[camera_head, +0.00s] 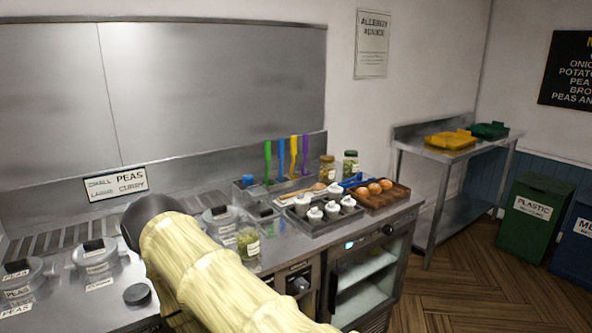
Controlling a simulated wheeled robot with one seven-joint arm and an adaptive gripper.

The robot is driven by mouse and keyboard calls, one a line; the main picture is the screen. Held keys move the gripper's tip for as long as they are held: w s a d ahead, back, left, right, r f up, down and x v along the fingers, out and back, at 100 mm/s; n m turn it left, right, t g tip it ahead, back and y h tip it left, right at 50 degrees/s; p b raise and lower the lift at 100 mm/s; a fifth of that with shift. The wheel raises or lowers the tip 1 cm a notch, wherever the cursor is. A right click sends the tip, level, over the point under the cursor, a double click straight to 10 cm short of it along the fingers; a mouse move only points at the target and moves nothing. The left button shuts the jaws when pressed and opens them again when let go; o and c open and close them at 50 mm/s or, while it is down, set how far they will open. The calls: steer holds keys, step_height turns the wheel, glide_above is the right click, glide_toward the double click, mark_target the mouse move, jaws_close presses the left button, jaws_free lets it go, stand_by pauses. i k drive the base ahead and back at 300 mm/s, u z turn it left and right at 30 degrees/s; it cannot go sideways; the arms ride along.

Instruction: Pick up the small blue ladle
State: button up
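Several upright coloured handles stand in a row at the back of the counter: green, blue, yellow and purple. The blue handle (281,158) is second from the left and looks like that of a ladle; its lower end is hidden in a holder. Another blue item (351,181) lies near the brown tray, too small to identify. My arm, in a pale yellow sleeve, reaches in from the bottom to the left of the handles. My gripper does not show, and I cannot see its fingers.
A metal tray (323,228) with white pots and a brown tray (388,200) with round brown items sit right of the handles. A green jar (248,241) stands close to my arm. Lidded pots (97,257) are at left. A steel side table (460,151) and bins are at right.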

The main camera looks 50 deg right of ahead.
mark_target(280, 142)
steer(key=z, duration=0.7)
steer(key=i, duration=0.7)
steer(key=z, duration=0.85)
